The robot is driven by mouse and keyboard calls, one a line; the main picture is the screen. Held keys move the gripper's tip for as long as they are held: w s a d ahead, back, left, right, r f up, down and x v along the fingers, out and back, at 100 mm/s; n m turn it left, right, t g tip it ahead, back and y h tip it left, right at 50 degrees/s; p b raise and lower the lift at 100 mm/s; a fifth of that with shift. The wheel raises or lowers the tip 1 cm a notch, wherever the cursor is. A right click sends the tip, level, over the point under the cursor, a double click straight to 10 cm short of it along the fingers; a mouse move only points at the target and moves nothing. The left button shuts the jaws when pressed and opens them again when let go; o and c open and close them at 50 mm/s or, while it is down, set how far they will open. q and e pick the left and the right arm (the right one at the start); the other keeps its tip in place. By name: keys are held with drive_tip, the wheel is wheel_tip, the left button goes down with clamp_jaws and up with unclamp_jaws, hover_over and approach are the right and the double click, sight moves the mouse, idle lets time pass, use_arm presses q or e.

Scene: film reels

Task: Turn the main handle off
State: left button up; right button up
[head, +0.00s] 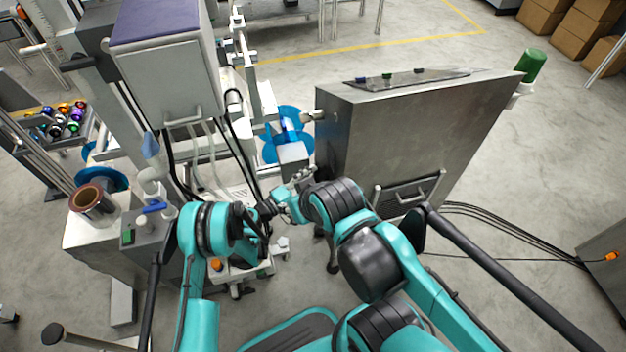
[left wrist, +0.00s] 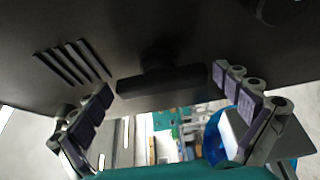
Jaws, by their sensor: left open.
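A black bar-shaped handle (left wrist: 162,81) sticks out from a dark panel (left wrist: 125,30) in the left wrist view. My left gripper (left wrist: 168,112) is open, with its fingers spread to the left and right of the handle; no finger visibly touches it. In the head view my left gripper (head: 301,179) is beside the lower left edge of the large metal cabinet (head: 400,135). The handle cannot be made out in the head view. My right arm's links show in front of the cabinet, but I cannot make out its gripper.
A blue reel (head: 288,117) and a grey box (head: 293,154) are close behind the left gripper. A machine with a purple-topped box (head: 168,85) stands to the left. Cables (head: 500,222) run along the floor at right. Open floor (head: 530,185) lies right of the cabinet.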

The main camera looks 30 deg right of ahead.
use_arm(q)
drive_tip(key=r, duration=0.6)
drive_tip(key=shift+w+d+r, duration=0.1)
drive_tip(key=shift+w+d, duration=0.2)
drive_tip(key=shift+w, duration=0.1)
drive_tip(key=r, duration=0.3)
drive_tip(key=shift+s+a+r, duration=0.25)
drive_tip(key=shift+a+r, duration=0.05)
drive_tip(key=shift+r, duration=0.1)
drive_tip(key=shift+s+r, duration=0.1)
use_arm(e)
drive_tip(key=shift+a, duration=0.1)
use_arm(q)
drive_tip(key=shift+a, duration=0.1)
